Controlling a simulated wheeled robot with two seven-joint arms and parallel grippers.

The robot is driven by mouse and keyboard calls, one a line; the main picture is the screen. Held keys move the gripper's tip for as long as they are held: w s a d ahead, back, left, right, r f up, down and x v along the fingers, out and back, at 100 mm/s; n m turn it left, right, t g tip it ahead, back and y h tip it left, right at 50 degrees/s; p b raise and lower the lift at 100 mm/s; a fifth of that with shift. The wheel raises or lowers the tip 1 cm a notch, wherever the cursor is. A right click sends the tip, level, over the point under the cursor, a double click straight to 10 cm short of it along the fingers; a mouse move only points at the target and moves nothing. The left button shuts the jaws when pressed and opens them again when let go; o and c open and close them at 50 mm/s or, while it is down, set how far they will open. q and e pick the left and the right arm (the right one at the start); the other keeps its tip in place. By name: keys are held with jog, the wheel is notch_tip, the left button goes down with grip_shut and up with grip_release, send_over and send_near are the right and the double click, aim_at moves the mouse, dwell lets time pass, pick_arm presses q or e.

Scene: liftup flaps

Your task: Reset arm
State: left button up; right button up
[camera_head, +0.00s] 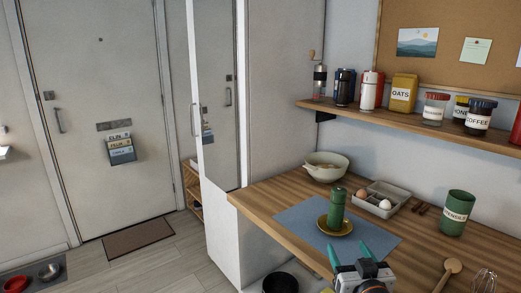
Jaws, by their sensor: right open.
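My right gripper (350,253) shows at the bottom of the head view, with its two teal fingers spread apart. It is open, and nothing shows between the fingers. It is at the front edge of the wooden counter (278,200), in front of the blue mat (297,217). My left gripper is not in view.
A cream bowl (326,172), an egg tray (372,204), a green utensils pot (455,213), a wooden spoon (447,271) and a whisk (484,281) are on the counter. A shelf (400,124) with jars hangs above. Open floor (150,262) lies left.

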jog(key=s+f+n+g, duration=0.1)
jog(key=s+f+g, duration=0.7)
jog(key=s+f, duration=0.7)
jog(key=s+f+g+h, duration=0.1)
jog(key=s+f+g, duration=0.25)
jog(key=s, duration=0.55)
jog(key=s+f+g, duration=0.3)
jog(key=s+f, duration=0.1)
jog(key=s, duration=0.5)
notch_tip(320, 180, down, 25)
jog(key=s+g+p, duration=0.1)
jog(key=p, duration=0.1)
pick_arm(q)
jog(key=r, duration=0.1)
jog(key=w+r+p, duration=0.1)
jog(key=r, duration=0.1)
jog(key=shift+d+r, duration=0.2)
pick_arm(e)
jog(key=s+d+f+g, duration=0.1)
jog(key=s+d+f, duration=0.2)
jog(key=s+f, duration=1)
jog(key=s, duration=0.3)
jog(key=shift+d+f+n, duration=0.15)
jog(key=shift+f+n, duration=0.1)
jog(key=shift+n, duration=0.05)
